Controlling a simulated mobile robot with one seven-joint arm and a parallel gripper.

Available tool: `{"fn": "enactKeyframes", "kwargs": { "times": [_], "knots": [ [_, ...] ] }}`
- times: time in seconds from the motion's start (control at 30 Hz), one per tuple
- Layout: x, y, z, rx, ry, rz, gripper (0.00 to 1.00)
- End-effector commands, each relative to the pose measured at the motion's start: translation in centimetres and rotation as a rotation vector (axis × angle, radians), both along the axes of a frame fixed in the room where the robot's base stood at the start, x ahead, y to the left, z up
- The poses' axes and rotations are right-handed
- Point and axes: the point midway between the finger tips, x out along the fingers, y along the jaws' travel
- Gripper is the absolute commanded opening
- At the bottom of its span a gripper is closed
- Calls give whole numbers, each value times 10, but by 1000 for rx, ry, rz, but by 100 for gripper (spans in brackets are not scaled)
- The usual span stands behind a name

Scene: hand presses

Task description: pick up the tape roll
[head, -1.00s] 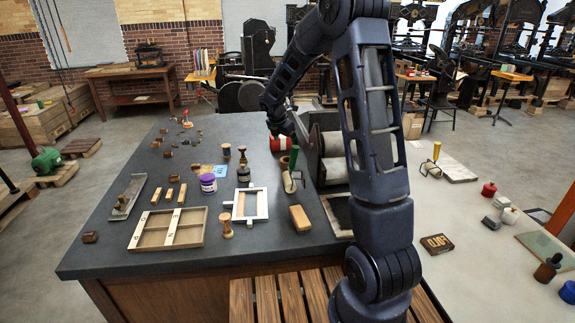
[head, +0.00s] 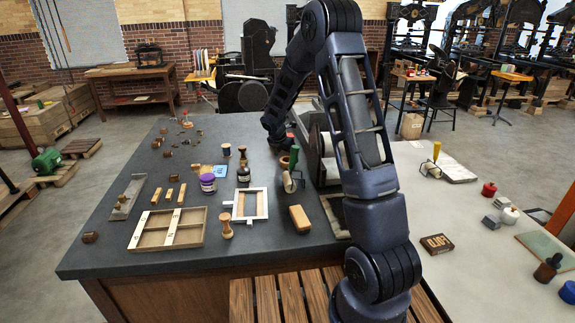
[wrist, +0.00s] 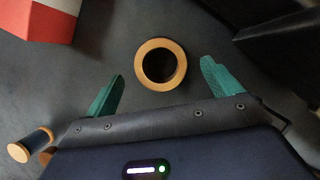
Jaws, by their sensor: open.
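The tape roll (wrist: 143,69) is a tan-orange ring with a dark hole, lying flat on the dark table in the wrist view. My gripper (wrist: 161,69) is open, with its teal fingers on the left and right of the roll and clear gaps on both sides. The roll sits between and slightly beyond the fingertips, not gripped. In the head view, a small tan ring that looks like the roll (head: 284,161) shows just below my gripper (head: 276,145), whose fingers are too small to make out there.
A red-and-white object (wrist: 40,20) stands at the upper left in the wrist view, and a spool (wrist: 32,144) at the lower left. A dark block (wrist: 278,35) is at the right.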

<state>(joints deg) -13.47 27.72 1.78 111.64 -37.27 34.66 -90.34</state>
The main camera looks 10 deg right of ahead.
Motion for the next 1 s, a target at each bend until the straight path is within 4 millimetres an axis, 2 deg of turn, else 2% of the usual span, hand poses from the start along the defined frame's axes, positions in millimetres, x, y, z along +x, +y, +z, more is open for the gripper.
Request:
{"fn": "enactKeyframes", "kwargs": {
  "times": [0.2,0.47,0.5,0.57,0.73,1.0],
  "knots": [
    [5,-6,-29,0,1,0,90],
    [7,-8,-34,0,0,-1,90],
    [7,-8,-34,0,0,-1,88],
    [7,-8,-34,0,0,-1,76],
    [7,-8,-34,0,0,-1,43],
    [7,-8,-33,0,0,-1,42]
  ]
}}
